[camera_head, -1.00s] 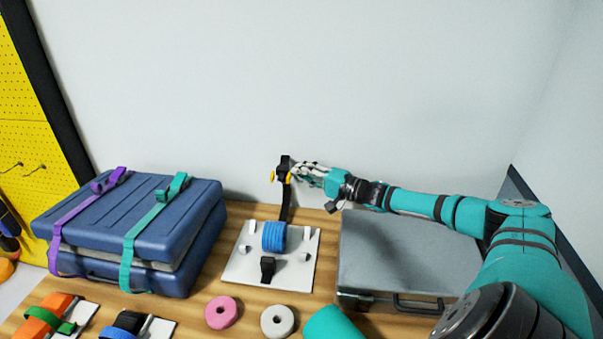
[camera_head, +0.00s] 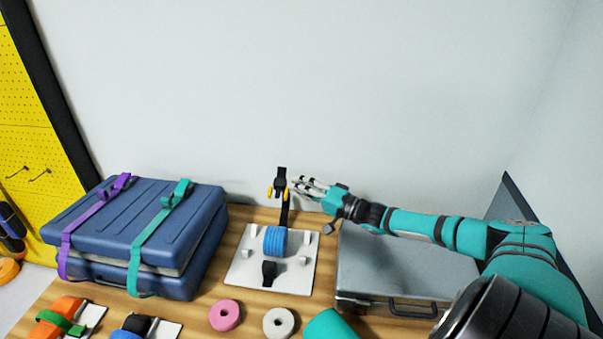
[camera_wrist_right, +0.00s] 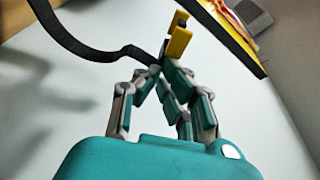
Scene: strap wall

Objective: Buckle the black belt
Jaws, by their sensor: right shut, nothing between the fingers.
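The black belt (camera_head: 284,216) rises steeply behind a blue ribbed roll (camera_head: 275,241) on a white plate (camera_head: 245,277). Its raised end carries a black buckle piece (camera_head: 281,178) with yellow tabs at both sides. A second black piece (camera_head: 269,272) sits low on the plate in front of the roll. My right gripper (camera_head: 296,184) is just right of the raised piece, shut and empty. In the right wrist view its fingers (camera_wrist_right: 160,68) are beside a yellow part (camera_wrist_right: 179,42), with a black strap (camera_wrist_right: 80,42) curving behind; contact is unclear. My left gripper is not in view.
A blue case (camera_head: 120,245) with purple and teal straps stands left. A grey case (camera_head: 400,270) lies under my right arm. Pink (camera_head: 225,315) and white (camera_head: 278,322) rings lie in front. Small strapped blocks (camera_head: 58,312) lie front left. The wall is close behind.

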